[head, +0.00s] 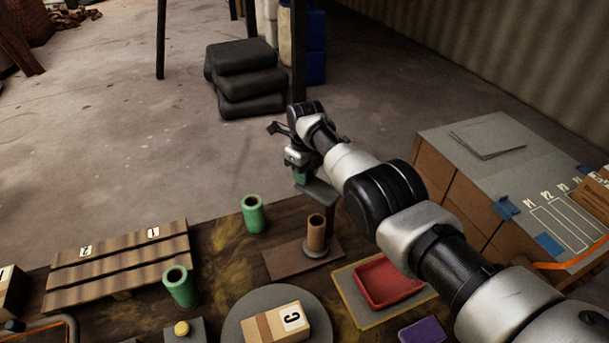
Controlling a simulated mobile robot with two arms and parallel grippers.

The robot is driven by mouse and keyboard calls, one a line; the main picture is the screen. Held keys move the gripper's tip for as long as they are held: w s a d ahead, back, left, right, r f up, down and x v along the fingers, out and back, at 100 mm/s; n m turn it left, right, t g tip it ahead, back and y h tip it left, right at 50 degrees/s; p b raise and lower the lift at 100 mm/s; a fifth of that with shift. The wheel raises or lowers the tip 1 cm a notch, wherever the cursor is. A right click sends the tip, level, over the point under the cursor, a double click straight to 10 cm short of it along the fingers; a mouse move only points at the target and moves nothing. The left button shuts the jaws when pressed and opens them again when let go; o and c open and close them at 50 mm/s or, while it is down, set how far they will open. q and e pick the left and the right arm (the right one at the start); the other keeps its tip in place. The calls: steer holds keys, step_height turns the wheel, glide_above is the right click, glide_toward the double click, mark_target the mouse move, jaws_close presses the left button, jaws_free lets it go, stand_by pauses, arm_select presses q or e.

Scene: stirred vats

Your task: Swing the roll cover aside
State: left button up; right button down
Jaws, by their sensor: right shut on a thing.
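The roll cover (322,194) looks like a grey flat arm on an upright post at the back of a brown board (285,262). A green piece (300,177), seemingly its handle, sits at its far-left end. My right gripper (299,168) is shut on this green piece, seen from behind and partly hidden by its own wrist. A brown roll (316,235) stands upright on a grey disc on the board, just in front of the cover. Its open top is visible and the cover's arm reaches out behind it, away from the roll. My left gripper is not in view.
Green tubes stand on the table (253,214) (180,287). A slatted rack (120,262) is at left. A round grey plate (238,326) bears a box (276,324). A red tray (386,284) lies under my right arm. Cartons (440,160) stand at right.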

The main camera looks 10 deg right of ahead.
steer(key=shift+r, duration=0.1)
steer(key=c, duration=0.8)
jaws_free()
steer(key=shift+c, duration=0.2)
steer(key=shift+r+p, duration=0.3)
steer(key=shift+r, duration=0.15)
step_height(320, 180, up, 5)
steer(key=shift+f+p, duration=0.2)
steer(key=shift+p, duration=0.65)
steer(key=shift+r, duration=2.65)
